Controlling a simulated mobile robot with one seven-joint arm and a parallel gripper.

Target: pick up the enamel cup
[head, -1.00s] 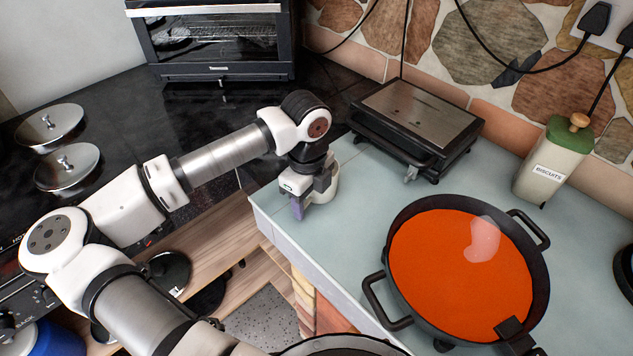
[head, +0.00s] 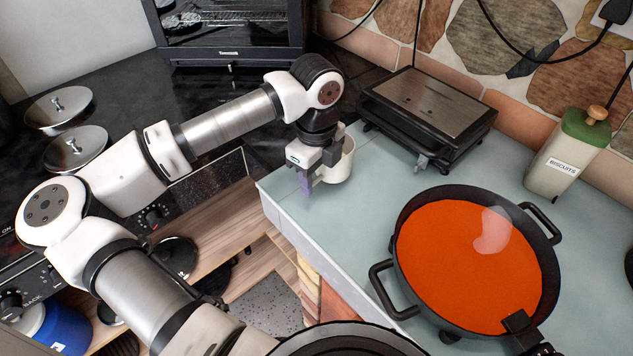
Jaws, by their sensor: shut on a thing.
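The enamel cup (head: 342,166) is cream-white and sits at the left corner of the pale blue-grey tiled counter (head: 330,215). My gripper (head: 312,178) comes down from above at the cup's left side and is shut on it. The gripper hides the cup's left part. I cannot tell whether the cup's base touches the counter or is slightly above it.
A black electric grill (head: 428,115) stands close behind the cup to the right. A large black pan (head: 470,260) with orange contents fills the counter's front right. A biscuit tin (head: 568,155) stands at the back right. The counter's left edge drops to wooden shelves (head: 225,235).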

